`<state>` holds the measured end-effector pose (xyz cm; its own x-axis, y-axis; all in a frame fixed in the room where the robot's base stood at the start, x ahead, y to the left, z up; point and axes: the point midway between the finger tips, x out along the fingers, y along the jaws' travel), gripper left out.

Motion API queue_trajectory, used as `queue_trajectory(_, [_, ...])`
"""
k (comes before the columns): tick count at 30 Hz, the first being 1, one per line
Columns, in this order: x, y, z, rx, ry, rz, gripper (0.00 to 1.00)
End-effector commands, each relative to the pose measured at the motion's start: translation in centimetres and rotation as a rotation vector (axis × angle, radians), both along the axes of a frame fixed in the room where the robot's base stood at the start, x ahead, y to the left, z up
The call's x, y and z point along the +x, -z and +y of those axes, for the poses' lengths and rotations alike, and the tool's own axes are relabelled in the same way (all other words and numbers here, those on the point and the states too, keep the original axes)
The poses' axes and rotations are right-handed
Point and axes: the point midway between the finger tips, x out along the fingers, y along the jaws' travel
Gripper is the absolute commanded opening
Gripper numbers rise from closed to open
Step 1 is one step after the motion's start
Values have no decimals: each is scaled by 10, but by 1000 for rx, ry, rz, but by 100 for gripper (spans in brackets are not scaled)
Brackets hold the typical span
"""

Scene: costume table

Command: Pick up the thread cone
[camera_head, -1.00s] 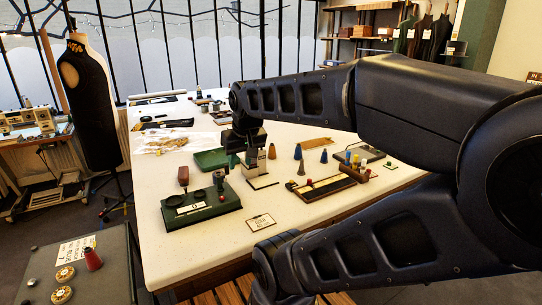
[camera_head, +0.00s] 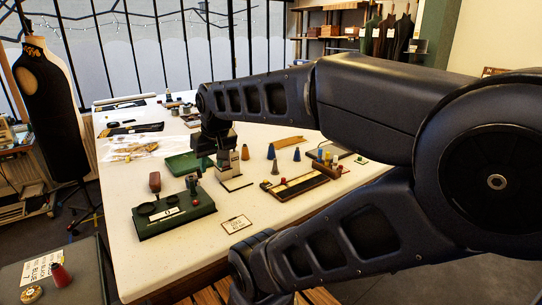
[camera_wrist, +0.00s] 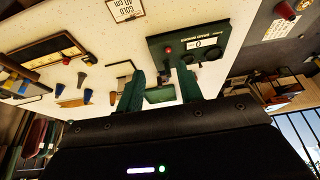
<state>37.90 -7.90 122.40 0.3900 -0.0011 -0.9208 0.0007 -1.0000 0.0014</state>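The grey cone (camera_wrist: 82,79) and a blue cone (camera_wrist: 60,89) also show at the left of the wrist view. A red cone (camera_head: 58,274) stands on the side table at lower left. My gripper (camera_wrist: 162,74) is open and empty, its two green fingers apart. In the head view it hangs above the table, left of the cones and apart from them; its fingertips are hard to make out there.
A green scale (camera_head: 173,213) with dark round parts stands near the table's front edge, a label card (camera_head: 237,224) to its right. A green tray (camera_head: 188,164) lies behind the scale. A black dress form (camera_head: 45,100) stands at left.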

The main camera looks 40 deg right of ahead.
Motion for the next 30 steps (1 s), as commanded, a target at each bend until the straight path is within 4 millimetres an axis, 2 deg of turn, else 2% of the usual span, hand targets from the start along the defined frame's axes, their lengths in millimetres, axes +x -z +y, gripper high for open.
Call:
queue_trajectory(7, [0, 0, 0, 0, 0, 0, 36])
queue_trajectory(11, [0, 0, 0, 0, 0, 0, 58])
queue_trajectory(20, [0, -2, 0, 0, 0, -1, 58])
queue_trajectory(23, [1, -11, 0, 0, 0, -3, 58])
queue_trajectory(30, [0, -53, 0, 0, 0, -4, 58])
